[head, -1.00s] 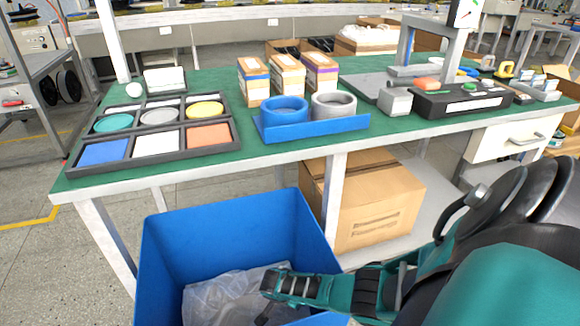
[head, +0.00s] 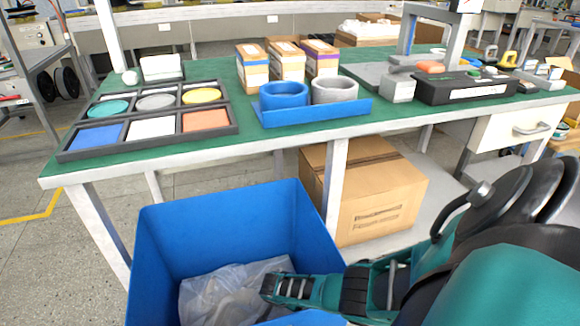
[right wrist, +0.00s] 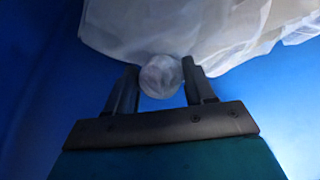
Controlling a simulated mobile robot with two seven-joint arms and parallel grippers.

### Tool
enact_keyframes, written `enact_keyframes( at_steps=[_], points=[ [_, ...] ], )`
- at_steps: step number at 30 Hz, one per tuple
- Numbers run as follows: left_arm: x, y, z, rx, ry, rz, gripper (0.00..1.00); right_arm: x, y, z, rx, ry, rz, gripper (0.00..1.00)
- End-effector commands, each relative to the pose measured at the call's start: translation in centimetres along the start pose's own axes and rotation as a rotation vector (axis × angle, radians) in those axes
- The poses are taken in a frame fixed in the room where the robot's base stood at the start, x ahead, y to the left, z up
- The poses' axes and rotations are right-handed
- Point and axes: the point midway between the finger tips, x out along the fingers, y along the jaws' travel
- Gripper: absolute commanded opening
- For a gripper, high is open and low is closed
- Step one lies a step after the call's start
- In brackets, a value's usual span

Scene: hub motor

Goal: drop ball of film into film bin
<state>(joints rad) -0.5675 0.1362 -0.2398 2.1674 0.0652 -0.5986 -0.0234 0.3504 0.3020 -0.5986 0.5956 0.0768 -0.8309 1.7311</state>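The ball of film (right wrist: 160,76) is a small, clear, crumpled ball between the fingertips of my right gripper (right wrist: 162,78) in the right wrist view. Both fingers appear to touch its sides. In the head view my right gripper (head: 268,287) reaches from the right into the blue film bin (head: 232,222), below its rim; the ball cannot be made out there. A crumpled sheet of clear film (head: 207,290) lies in the bin and also shows beyond the fingers in the right wrist view (right wrist: 190,30). My left gripper is not in view.
A green-topped table (head: 215,160) stands behind the bin, with a sorting tray (head: 148,140), blue and grey rings (head: 284,94) and small boxes (head: 287,66). A cardboard box (head: 375,195) sits under it. Grey floor is clear left of the bin.

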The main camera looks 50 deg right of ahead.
Motion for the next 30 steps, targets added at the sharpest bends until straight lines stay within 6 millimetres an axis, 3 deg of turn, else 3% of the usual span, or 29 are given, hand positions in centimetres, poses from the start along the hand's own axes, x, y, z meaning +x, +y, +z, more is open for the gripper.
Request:
enact_keyframes(
  at_steps=[6, 16, 24, 30],
  points=[
    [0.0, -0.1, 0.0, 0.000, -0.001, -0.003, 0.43, 0.0, 0.0, 0.0, 0.000, 0.001, 0.001, 0.74],
    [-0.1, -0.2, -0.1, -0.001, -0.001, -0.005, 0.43, -0.5, 0.1, -0.3, -0.001, 0.001, 0.000, 0.74],
    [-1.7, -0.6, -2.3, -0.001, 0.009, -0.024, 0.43, -4.8, 0.1, -0.3, -0.002, -0.002, 0.000, 0.74],
    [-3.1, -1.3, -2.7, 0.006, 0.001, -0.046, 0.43, -8.5, 0.1, -0.4, -0.001, -0.001, 0.000, 0.74]
  ],
)
